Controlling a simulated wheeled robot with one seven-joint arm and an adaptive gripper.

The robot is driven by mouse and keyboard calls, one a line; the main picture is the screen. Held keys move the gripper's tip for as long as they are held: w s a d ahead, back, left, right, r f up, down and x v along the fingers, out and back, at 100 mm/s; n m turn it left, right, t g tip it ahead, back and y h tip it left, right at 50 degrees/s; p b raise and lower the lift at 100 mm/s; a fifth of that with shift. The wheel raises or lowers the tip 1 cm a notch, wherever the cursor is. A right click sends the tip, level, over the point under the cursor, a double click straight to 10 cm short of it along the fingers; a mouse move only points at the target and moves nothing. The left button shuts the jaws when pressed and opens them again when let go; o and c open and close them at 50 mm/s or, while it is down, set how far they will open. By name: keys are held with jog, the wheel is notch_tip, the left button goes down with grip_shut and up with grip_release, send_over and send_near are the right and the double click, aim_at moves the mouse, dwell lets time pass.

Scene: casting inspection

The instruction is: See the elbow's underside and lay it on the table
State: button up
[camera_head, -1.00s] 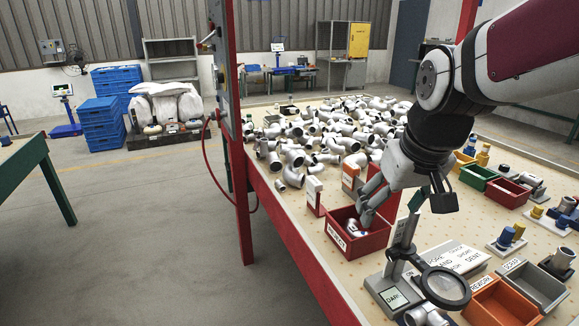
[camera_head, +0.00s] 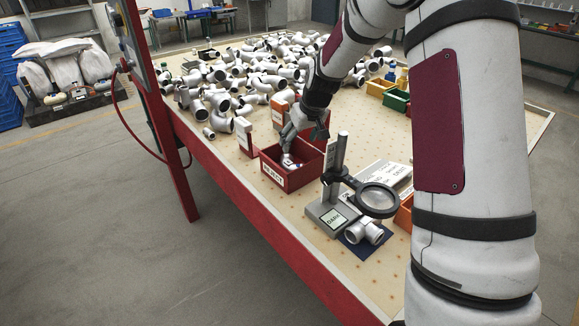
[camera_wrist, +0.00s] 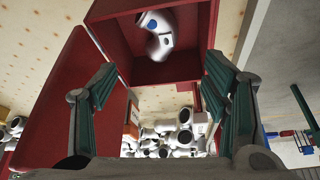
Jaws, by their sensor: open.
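A white-grey elbow (camera_head: 288,162) lies in the red bin (camera_head: 287,181) labelled REJECT. The wrist view shows this elbow (camera_wrist: 160,45) inside the bin (camera_wrist: 180,70), with a dark blue spot on it; its side against the bin floor is hidden. My gripper (camera_head: 286,143) is over the bin, pointing down at its near-left part. In the wrist view my gripper (camera_wrist: 160,78) is open, its fingers spread wide with nothing between them. The elbow appears beyond the fingertips. Another pale pipe fitting (camera_head: 365,230) rests on a blue pad below the magnifier (camera_head: 378,198).
A large heap of pipe fittings (camera_head: 255,75) covers the table's far part. The magnifier stand (camera_head: 335,180) is right of the bin. Yellow (camera_head: 378,88) and green (camera_head: 397,100) bins are farther right. The near table strip is bare.

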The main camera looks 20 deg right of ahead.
aim_at(292, 161)
jog(key=x, duration=0.8)
jog(key=shift+d+x, duration=0.15)
jog(key=shift+x, duration=1.3)
jog(key=shift+d+x, duration=0.1)
jog(key=shift+x, duration=1.35)
jog(key=shift+s+f, duration=0.1)
jog(key=shift+s, duration=0.05)
grip_shut()
